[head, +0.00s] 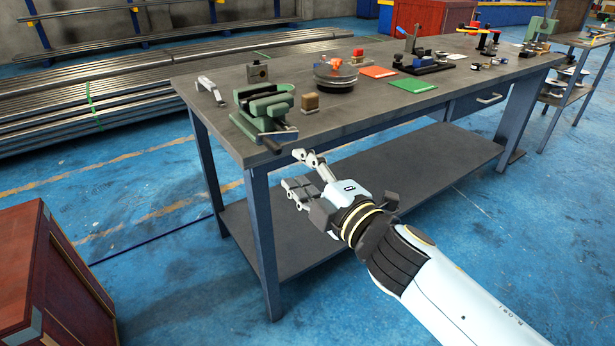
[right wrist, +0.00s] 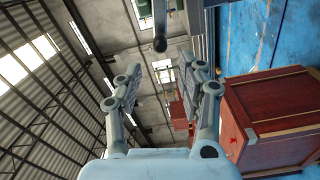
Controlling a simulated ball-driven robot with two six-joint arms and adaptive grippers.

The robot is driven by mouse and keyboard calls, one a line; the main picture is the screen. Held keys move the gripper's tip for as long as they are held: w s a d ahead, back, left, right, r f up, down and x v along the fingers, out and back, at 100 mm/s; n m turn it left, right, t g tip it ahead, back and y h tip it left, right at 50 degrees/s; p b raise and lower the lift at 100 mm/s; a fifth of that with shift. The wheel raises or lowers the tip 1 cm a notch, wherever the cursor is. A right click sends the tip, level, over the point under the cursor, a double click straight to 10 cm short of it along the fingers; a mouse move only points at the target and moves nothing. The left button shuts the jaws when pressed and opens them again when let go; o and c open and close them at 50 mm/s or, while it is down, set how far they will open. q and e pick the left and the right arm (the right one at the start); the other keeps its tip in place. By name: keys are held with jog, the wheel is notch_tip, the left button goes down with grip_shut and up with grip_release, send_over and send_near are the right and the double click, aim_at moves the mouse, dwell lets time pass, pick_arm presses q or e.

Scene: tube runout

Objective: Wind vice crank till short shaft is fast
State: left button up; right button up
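The green vice (head: 265,108) stands at the near left corner of the workbench. Its dark crank handle (head: 271,145) sticks out past the front edge. In the right wrist view a dark rod with a rounded end, seemingly the crank handle (right wrist: 160,42), comes in from the top, beyond the fingertips and roughly between them. My right gripper (head: 293,170) is open and empty, below and to the right of the handle and apart from it. Its two spread fingers also show in the right wrist view (right wrist: 165,88). I cannot make out the short shaft in the vice. My left gripper is out of view.
The workbench (head: 370,110) has a lower shelf (head: 400,165). A small wooden block (head: 310,103), a round dish (head: 335,78) and red and green mats lie right of the vice. A red crate (head: 50,270) stands on the floor at left. Floor before the bench is clear.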

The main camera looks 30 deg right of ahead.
aim_at(279, 152)
jog(key=w, duration=0.8)
jog(key=shift+w+a, duration=0.15)
jog(key=shift+a, duration=0.15)
grip_shut()
